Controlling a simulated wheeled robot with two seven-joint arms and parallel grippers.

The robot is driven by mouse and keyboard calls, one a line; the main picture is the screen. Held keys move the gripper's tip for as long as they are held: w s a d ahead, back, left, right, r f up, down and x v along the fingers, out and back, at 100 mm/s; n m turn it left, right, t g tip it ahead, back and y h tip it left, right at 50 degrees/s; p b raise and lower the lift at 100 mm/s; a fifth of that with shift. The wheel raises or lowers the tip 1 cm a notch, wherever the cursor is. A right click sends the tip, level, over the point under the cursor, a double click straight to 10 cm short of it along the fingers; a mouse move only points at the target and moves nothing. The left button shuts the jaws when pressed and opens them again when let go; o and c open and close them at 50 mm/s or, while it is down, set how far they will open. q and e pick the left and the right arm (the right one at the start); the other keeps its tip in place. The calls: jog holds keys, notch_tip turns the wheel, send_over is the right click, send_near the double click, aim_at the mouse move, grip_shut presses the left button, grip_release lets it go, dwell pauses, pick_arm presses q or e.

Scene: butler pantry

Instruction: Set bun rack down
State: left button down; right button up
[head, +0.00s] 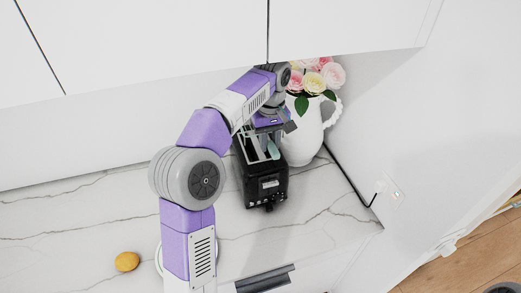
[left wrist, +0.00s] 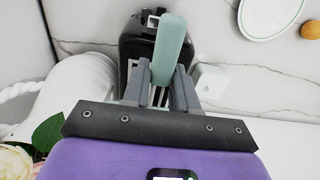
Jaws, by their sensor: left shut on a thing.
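The black toaster (head: 266,184) stands on the marble counter near the back right, left of a white vase. The bun rack (head: 272,150) shows as a pale teal bar with light metal parts over the toaster's top. My left gripper (head: 270,126) reaches down over the toaster's back end. In the left wrist view my left gripper (left wrist: 160,88) is shut on the bun rack, whose teal bar (left wrist: 171,50) runs out past the fingers above the toaster (left wrist: 138,42). I cannot tell whether the rack touches the toaster. My right gripper is not in view.
A white vase (head: 303,138) with roses (head: 314,79) stands close to the right of the toaster. Upper cabinets (head: 160,35) hang above. A yellow-orange fruit (head: 126,261) lies at front left, and a white plate (left wrist: 268,17) is beside it. A cord (head: 348,180) runs along the right.

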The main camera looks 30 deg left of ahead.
pick_arm(q)
notch_tip(320, 180, down, 9)
jog(key=shift+r+b, duration=0.1)
jog(key=shift+b, duration=1.05)
jog(key=c, duration=0.9)
grip_release()
notch_tip(320, 180, up, 8)
jog(key=shift+f+p, duration=0.25)
jog(key=shift+p, duration=0.9)
